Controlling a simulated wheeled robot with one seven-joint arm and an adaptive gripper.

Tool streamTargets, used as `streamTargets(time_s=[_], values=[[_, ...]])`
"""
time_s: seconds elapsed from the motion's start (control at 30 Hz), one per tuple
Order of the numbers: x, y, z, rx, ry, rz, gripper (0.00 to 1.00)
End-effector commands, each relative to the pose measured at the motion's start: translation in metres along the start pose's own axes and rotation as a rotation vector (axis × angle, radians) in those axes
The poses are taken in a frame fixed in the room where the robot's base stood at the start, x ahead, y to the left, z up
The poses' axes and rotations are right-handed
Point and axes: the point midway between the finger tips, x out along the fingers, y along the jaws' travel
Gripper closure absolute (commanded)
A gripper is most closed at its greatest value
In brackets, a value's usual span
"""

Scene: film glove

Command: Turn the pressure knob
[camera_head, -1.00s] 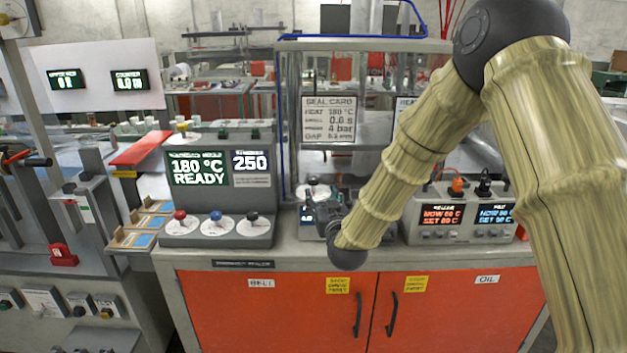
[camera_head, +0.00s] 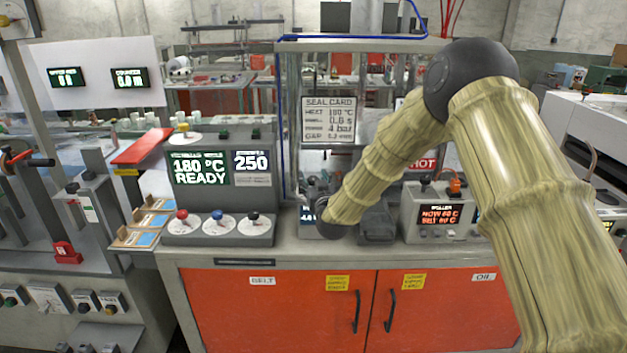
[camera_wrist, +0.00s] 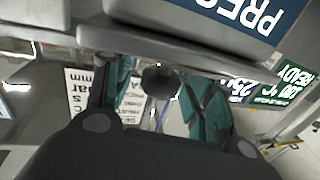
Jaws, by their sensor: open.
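A dark round knob (camera_wrist: 160,78) shows in the wrist view, below a blue label (camera_wrist: 245,15) whose upside-down letters begin "PRES". My gripper (camera_wrist: 161,98) is open, with one teal-padded finger on each side of the knob. Gaps show between the knob and both pads; I cannot tell whether either touches it. In the head view, a small unit with a dark display (camera_head: 307,215) stands on the bench, mostly behind my wrist. The knob is not clear there.
The seal card (camera_head: 328,119) hangs behind my wrist and lists 4 bar. A grey console (camera_head: 222,165) reading 180 °C READY, with three coloured knobs, stands to the left. A box with orange digits (camera_head: 438,210) stands to the right. Orange cabinet doors (camera_head: 280,310) are below.

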Motion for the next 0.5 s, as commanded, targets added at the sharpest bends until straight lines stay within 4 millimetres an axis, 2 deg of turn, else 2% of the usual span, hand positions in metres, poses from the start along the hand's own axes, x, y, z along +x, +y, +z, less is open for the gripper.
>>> streamTargets(time_s=[0.23,0.4,0.5], values=[[0.0002,-0.0001,0.0005,0.0,0.0,0.0,0.47],[0.0001,-0.0001,0.0005,0.0,0.0,0.0,0.78],[0.0,-0.0001,0.0005,0.0,0.0,0.0,0.92]])
